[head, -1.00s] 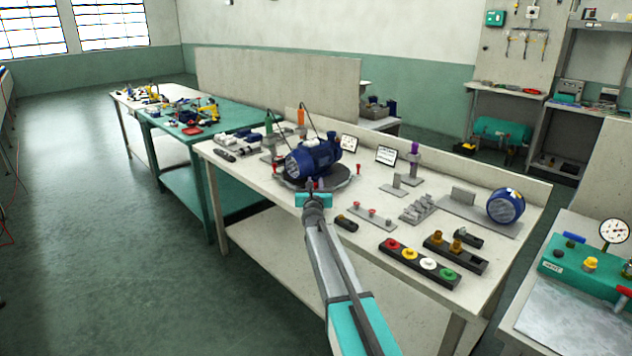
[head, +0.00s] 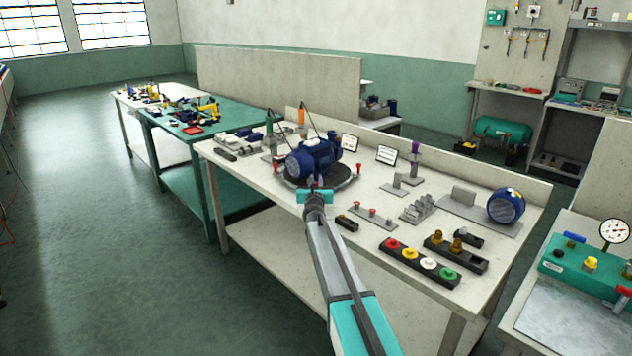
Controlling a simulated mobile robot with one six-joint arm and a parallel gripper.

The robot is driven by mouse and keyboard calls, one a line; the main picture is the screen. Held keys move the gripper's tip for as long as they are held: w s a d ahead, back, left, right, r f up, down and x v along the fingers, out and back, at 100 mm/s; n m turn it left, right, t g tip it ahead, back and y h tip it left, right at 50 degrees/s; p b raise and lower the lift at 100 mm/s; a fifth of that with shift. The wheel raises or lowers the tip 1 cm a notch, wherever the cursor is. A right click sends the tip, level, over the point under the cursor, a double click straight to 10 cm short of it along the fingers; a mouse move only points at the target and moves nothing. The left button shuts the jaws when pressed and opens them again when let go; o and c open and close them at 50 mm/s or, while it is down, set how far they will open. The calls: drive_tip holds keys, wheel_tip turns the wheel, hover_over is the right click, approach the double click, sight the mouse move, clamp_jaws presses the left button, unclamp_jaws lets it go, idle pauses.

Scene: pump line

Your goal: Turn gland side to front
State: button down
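A blue motor pump (head: 314,158) lies on a dark round turntable (head: 340,184) near the left part of the white workbench. Its round end faces the front left. I cannot make out which side carries the gland at this size. Red-topped pegs (head: 359,168) stand at the turntable's rim. My gripper (head: 315,184), with a teal body, is at the front edge of the turntable, just below the pump. The fingers are small and overlap the rim and pump base, so their opening and any contact are unclear.
The workbench (head: 215,151) holds a strip of coloured caps (head: 419,262), a red-knobbed plate (head: 372,217), grey blocks (head: 418,209) and a second blue motor (head: 506,206) at the right. Two small signs (head: 386,155) stand behind. A green table (head: 178,150) is at left.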

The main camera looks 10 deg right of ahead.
sight(327, 180)
drive_tip(key=shift+d, duration=0.1)
drive_tip(key=shift+s+d+f+b, duration=0.1)
drive_tip(key=shift+s+d+b, duration=0.05)
drive_tip(key=shift+d+b, duration=0.4)
drive_tip(key=d+b, duration=0.1)
drive_tip(key=d, duration=0.2)
drive_tip(key=shift+s+b, duration=0.1)
drive_tip(key=shift+b, duration=0.3)
drive_tip(key=shift+d, duration=0.45)
drive_tip(key=shift+a, duration=0.1)
drive_tip(key=shift+a, duration=0.1)
drive_tip(key=c, duration=1.9)
unclamp_jaws()
drive_tip(key=shift+c, duration=0.2)
